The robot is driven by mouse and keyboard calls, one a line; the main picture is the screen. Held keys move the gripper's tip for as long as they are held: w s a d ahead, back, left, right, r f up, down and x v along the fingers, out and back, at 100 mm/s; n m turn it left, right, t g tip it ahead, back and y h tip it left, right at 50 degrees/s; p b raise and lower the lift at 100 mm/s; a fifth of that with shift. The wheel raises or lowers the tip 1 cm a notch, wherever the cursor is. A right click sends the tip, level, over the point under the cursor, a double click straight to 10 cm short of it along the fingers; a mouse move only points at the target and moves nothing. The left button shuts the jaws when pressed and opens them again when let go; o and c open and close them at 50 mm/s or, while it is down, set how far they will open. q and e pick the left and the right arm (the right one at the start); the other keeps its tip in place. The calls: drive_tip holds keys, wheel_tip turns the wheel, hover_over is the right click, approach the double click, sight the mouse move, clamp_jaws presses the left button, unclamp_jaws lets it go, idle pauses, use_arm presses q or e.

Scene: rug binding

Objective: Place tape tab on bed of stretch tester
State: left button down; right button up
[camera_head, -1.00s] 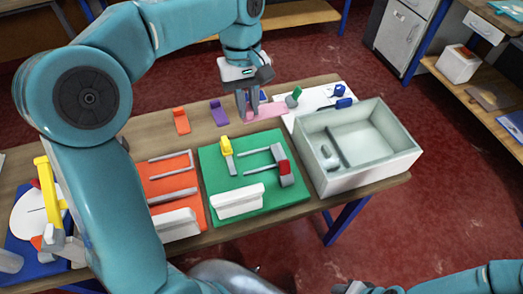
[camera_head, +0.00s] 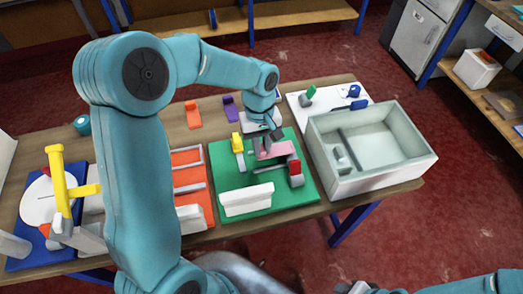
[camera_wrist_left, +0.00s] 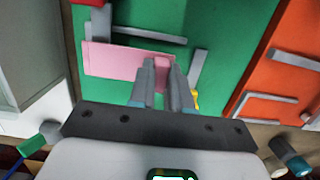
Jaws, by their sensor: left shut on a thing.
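The pink tape tab (camera_head: 280,149) is a flat strip. My left gripper (camera_head: 262,152) is shut on one end of it and holds it over the green board (camera_head: 226,178) of the stretch tester. In the left wrist view the tab (camera_wrist_left: 112,60) sticks out to the left from between the fingertips (camera_wrist_left: 162,66), across the grey rails. The board carries a yellow clamp (camera_head: 237,143), a red-and-grey block (camera_head: 296,173) and a white block (camera_head: 246,199). Whether the tab touches the bed cannot be told. My right gripper is not in view.
A pale open box (camera_head: 370,180) stands close on the right. An orange board (camera_head: 190,178) with rails lies on the left, partly behind my arm. Orange (camera_head: 193,114) and purple (camera_head: 231,107) pieces lie behind. A white board (camera_head: 325,101) is at the back right.

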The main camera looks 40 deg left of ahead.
use_arm(q)
drive_tip(key=shift+f, duration=1.65)
drive_tip(key=shift+f, duration=0.15)
drive_tip(key=c, duration=1.1)
unclamp_jaws()
drive_tip(key=r, duration=0.4)
drive_tip(key=a+r, duration=0.1)
drive_tip(key=r, duration=0.2)
drive_tip(key=w+r, duration=0.1)
drive_tip(key=r, duration=0.3)
drive_tip(key=shift+w+a+r, duration=0.1)
drive_tip(key=shift+a+r, duration=0.05)
drive_tip(key=shift+r, duration=0.55)
drive_tip(key=shift+f, duration=0.1)
